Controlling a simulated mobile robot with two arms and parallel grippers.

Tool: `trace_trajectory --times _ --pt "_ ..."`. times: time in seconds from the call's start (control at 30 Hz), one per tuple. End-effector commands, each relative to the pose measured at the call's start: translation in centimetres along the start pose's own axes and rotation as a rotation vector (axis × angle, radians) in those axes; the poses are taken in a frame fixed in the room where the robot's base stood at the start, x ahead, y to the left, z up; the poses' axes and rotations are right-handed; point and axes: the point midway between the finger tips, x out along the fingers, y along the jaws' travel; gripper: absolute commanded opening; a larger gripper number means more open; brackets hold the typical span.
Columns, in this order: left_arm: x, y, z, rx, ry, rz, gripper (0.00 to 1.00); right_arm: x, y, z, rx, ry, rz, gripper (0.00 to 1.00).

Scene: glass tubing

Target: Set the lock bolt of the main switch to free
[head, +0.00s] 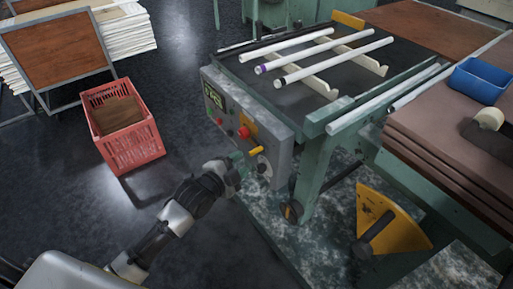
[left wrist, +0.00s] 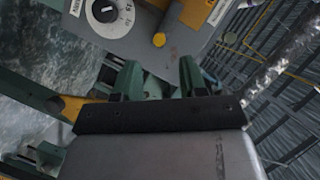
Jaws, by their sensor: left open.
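A grey control box (head: 275,140) on the near left side of the bench carries the controls. A red knob (head: 245,132) sits on a yellow plate (head: 249,122), which looks like the main switch; part of the plate shows in the left wrist view (left wrist: 196,12). Below it a yellow-ended bolt or handle (head: 256,150) sticks out; its round end faces the left wrist camera (left wrist: 159,40). I cannot tell its setting. My left gripper (head: 240,160) is open and empty just in front of the panel; its green fingers (left wrist: 160,78) are apart, short of the bolt. My right gripper is out of view.
A white dial with a black knob (left wrist: 104,11) is beside the bolt, low on the panel (head: 263,167). White tubes (head: 300,45) lie on racks on the bench. A red crate (head: 130,150) stands on the floor left. A yellow pedal (head: 400,228) is at lower right.

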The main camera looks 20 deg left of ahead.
Motion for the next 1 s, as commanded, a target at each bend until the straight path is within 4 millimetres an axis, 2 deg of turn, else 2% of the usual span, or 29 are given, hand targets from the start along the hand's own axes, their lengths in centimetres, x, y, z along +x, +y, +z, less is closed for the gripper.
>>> trace_trajectory --times 0.03,0.17,0.4,0.57,0.8,0.87,1.0 --pt "1.1 -0.1 0.0 -0.002 -0.001 -0.003 0.42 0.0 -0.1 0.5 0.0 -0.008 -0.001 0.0" --pt "3.7 -0.1 0.0 -0.003 -0.001 -0.002 0.42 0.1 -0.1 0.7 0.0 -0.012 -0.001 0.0" --pt "7.0 0.0 0.1 -0.003 -0.001 -0.001 0.42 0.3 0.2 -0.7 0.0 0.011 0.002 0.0" --pt "7.7 0.0 0.1 -0.001 -0.001 0.0 0.42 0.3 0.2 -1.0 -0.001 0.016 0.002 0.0" --pt "7.8 0.0 0.1 -0.001 -0.001 0.0 0.42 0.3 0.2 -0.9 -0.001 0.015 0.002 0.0" --pt "7.8 0.0 0.1 -0.001 -0.002 0.0 0.34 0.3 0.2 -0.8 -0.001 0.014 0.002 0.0" --pt "7.8 -0.1 0.1 -0.001 -0.001 -0.002 0.13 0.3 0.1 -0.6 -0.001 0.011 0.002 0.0"
